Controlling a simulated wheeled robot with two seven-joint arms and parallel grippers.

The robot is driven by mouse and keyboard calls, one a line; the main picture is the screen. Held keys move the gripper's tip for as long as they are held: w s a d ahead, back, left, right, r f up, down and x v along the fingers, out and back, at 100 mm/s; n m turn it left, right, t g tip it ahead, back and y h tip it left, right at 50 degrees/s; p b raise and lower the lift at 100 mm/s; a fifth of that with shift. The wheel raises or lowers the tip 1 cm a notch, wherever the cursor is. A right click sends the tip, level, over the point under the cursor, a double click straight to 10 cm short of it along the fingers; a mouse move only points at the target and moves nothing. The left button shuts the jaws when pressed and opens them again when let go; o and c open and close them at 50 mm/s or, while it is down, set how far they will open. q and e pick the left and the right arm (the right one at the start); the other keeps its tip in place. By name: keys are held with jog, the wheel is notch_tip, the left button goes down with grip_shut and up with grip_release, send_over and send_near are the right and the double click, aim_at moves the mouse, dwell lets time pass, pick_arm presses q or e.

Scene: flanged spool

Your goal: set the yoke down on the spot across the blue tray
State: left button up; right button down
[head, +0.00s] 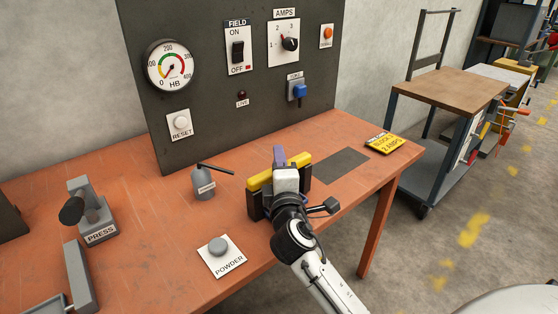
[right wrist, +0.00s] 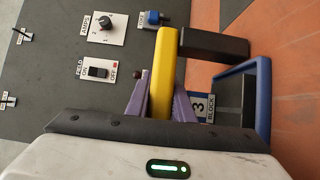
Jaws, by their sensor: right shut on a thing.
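The yoke (head: 260,181) is a yellow bar with dark blocks at its ends. My right gripper (head: 279,158) is shut on the middle of the bar, its purple fingers on either side. The yoke also shows in the right wrist view (right wrist: 166,75), where one dark end block juts right. The blue tray (right wrist: 264,105) shows there by its blue rim, beyond the yoke, with a "BLOCK 3" label beside it. I cannot tell whether the yoke touches it. My left gripper is not in view.
On the orange bench (head: 150,220), a grey oil can (head: 203,186) stands left of the yoke. A POWDER button (head: 219,247) is nearer, the press (head: 88,213) farther left. A bare dark patch (head: 342,165) and a yellow sign (head: 385,143) lie right. The dark panel (head: 205,120) rises behind.

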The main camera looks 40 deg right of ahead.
jog(key=shift+r, duration=0.1)
jog(key=c, duration=1.5)
grip_release()
jog(key=shift+o, duration=0.2)
jog(key=shift+f, duration=0.2)
jog(key=shift+f, duration=0.15)
jog(key=shift+s+f, duration=0.1)
jog(key=shift+f, duration=0.15)
jog(key=shift+s+a, duration=0.2)
jog(key=v, duration=0.8)
jog(key=shift+s+a+r+b, duration=0.2)
jog(key=shift+r+b, duration=0.1)
jog(key=shift+r, duration=0.1)
jog(key=shift+s+a+r, duration=0.2)
jog(key=shift+s+r, duration=0.05)
jog(key=shift+s, duration=0.3)
